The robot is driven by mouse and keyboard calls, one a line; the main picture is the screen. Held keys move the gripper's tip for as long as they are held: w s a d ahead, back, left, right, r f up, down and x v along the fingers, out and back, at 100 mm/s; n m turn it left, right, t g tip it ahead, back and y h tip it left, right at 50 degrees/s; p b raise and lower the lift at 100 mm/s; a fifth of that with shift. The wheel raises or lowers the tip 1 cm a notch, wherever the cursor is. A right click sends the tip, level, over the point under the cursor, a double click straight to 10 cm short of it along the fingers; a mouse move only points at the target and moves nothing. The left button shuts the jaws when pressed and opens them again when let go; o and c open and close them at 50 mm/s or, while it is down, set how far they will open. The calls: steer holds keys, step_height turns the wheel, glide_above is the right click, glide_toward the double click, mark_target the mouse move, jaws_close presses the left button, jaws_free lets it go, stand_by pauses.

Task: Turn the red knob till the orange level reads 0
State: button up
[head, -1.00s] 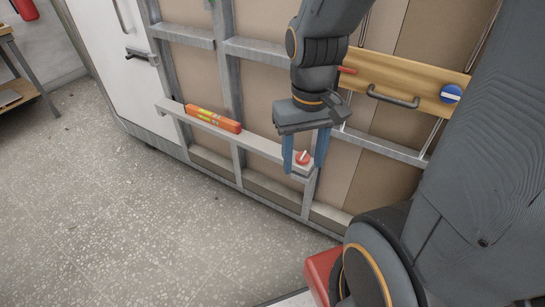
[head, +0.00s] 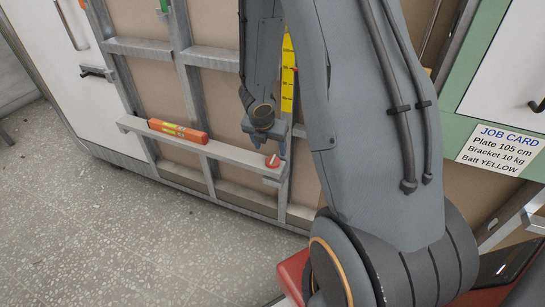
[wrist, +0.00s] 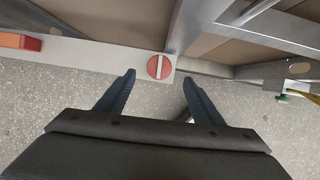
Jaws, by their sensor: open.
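The red knob (head: 272,161) sits at the right end of a grey metal rail and has a white bar across its face.
The grey rail (head: 226,152) runs along a metal-framed wall. A yellow scale strip (head: 288,75) stands upright above the knob. A job card (head: 500,148) hangs at the right. The speckled floor (head: 90,220) at the left is clear.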

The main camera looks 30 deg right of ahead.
mark_target(272, 158)
steer(key=b+x, duration=0.2)
steer(key=x, duration=0.6)
steer(key=shift+a+b, duration=0.1)
steer(key=shift+b, duration=0.3)
